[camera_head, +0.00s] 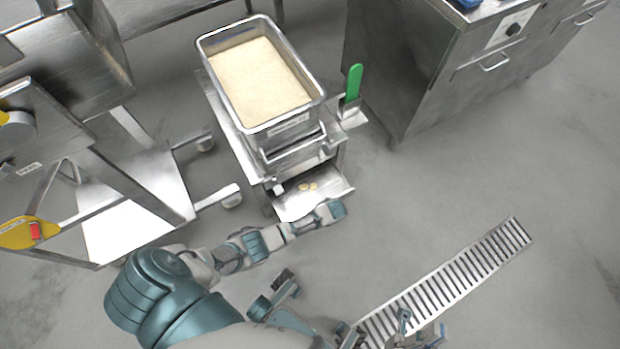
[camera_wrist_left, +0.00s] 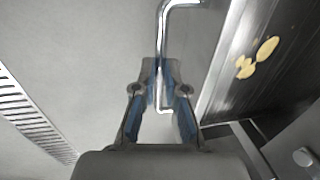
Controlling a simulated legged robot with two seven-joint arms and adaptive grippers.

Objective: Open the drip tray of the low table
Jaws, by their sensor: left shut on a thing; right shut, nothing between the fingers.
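The low table (camera_head: 228,130) stands in the upper middle of the head view. Its drip tray (camera_head: 293,207) sticks out at the front, below the pan, with a few pale yellow bits on its floor. The tray (camera_wrist_left: 222,75) also shows at the right of the left wrist view. There my left gripper (camera_wrist_left: 160,98) is shut on a bent metal bar handle (camera_wrist_left: 178,4) beside the tray's edge. In the head view my left arm reaches to the tray's front, and its fingers are hidden. My right gripper (camera_head: 420,330) is shut and empty near the bottom edge, away from the table.
A deep metal pan (camera_head: 322,99) of rice sits on the low table. A green-handled tool (camera_head: 353,84) stands at its right side. Steel equipment is at left, and a steel cabinet (camera_head: 425,100) is at upper right. A floor drain grate (camera_head: 450,281) runs through open floor at lower right.

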